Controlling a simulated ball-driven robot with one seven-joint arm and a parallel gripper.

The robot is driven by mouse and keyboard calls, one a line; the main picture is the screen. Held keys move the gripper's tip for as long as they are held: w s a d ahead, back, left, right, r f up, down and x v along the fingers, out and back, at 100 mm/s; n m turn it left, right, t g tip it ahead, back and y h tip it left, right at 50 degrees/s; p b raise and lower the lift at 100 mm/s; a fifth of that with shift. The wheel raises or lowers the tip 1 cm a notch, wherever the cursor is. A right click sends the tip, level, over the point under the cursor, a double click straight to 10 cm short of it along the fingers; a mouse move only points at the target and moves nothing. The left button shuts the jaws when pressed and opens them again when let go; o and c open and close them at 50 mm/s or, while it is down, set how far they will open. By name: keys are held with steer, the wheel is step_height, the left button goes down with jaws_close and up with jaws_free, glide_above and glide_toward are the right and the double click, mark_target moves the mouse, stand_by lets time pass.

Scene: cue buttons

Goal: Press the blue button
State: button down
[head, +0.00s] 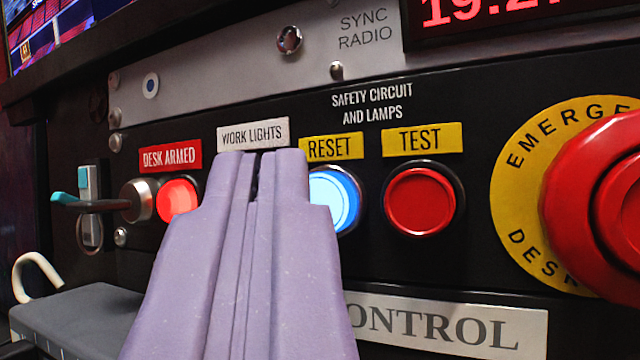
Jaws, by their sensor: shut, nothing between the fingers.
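The blue button (335,199) is a round, lit, pale-blue button in a dark-blue ring under the yellow RESET label (332,147). Its left part is hidden behind my gripper. My gripper (257,160) is purple, shut and empty, and points at the panel. Its tips show just left of the blue button, below the WORK LIGHTS label (253,134). Whatever lies under that label is hidden by my gripper. I cannot tell how far the tips are from the panel.
A red TEST button (420,200) is right of the blue one. A large red emergency knob (600,200) juts out at the right. A lit red button (178,200) and a key switch (135,201) are at the left. A grey ledge (75,320) stands lower left.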

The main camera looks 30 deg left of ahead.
steer(key=shift+w+f, duration=0.1)
steer(key=shift+w, duration=0.1)
steer(key=shift+w+b, duration=0.25)
steer(key=shift+b, duration=0.1)
steer(key=shift+w+b, duration=0.3)
steer(key=shift+w, duration=0.05)
stand_by(0.7)
steer(key=shift+s, duration=0.8)
steer(key=shift+s+r, duration=0.25)
steer(key=shift+s, duration=1)
steer(key=shift+s+r, duration=0.2)
steer(key=shift+s, duration=1.05)
